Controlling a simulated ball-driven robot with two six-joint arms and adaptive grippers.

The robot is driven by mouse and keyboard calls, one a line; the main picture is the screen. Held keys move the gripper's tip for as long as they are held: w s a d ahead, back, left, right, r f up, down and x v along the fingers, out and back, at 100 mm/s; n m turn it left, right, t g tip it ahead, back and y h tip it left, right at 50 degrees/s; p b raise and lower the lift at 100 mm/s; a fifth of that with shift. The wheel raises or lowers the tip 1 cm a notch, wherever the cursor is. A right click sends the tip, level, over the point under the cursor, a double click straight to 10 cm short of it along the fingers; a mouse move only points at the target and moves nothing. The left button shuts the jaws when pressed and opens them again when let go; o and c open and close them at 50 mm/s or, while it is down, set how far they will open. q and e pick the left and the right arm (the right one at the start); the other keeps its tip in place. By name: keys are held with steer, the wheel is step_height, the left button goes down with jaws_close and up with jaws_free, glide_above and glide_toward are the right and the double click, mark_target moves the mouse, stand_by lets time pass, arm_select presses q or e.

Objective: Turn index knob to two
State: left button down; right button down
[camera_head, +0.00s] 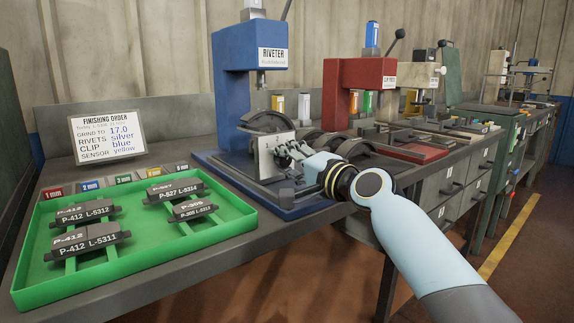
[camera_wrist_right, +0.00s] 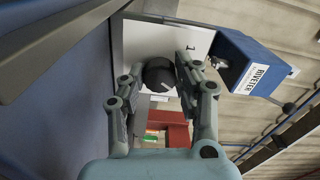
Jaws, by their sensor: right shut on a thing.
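The blue riveter (camera_head: 236,80) stands on the bench, with a white plate (camera_head: 265,158) upright at its front. My right gripper (camera_head: 287,153) is at this plate, its arm coming in from the lower right. In the right wrist view, the dark round index knob (camera_wrist_right: 159,73) with a white pointer line sits against the plate, between the fingers of my right gripper (camera_wrist_right: 158,82), which is shut on it. One dark numeral, seemingly a 1, shows on the plate beside the right finger. My left gripper is not in view.
A green tray (camera_head: 134,261) with several labelled brake shoes lies on the bench at left. A red press (camera_head: 362,76) stands right of the riveter. Dark curved parts lie near the riveter's base.

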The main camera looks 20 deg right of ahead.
steer(key=n+b, duration=0.2)
steer(key=n, duration=0.3)
steer(key=shift+f, duration=0.15)
steer(key=shift+n+b, duration=0.4)
steer(key=shift+n, duration=0.5)
